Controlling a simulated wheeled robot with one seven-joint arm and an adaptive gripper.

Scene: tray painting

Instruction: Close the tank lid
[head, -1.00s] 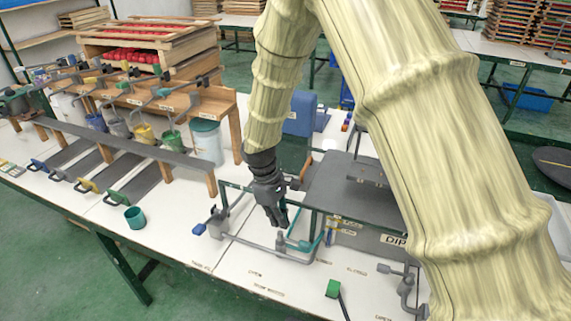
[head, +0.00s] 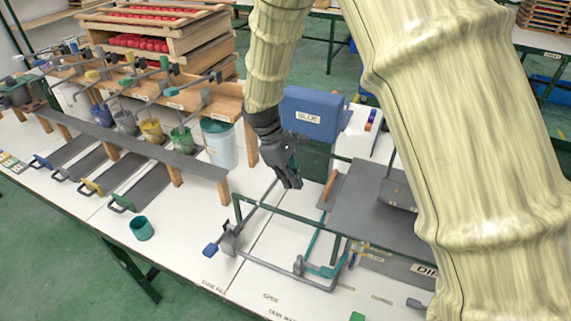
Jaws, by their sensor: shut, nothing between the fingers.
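A box-like tank with a partly hidden label starting "DI" (head: 420,270) stands at the right of the bench. A flat dark grey plate (head: 362,215) covers its top, with a wooden handle-like bar (head: 330,185) at its left edge; it looks like the lid, but I cannot tell for sure. A grey piece on a thin post (head: 398,195) rests on the plate, partly hidden by my arm. My gripper (head: 293,185) is shut and empty. It points down left of the plate, in front of a blue box labelled BLUE (head: 312,113), apart from the wooden bar.
A green and grey pipe frame (head: 290,213) with a blue-ended lever (head: 211,250) stands left of the tank. A teal cup (head: 142,229) sits near the front edge. A wooden rack with several buckets and a white container (head: 219,145) fills the left. My arm hides much of the right.

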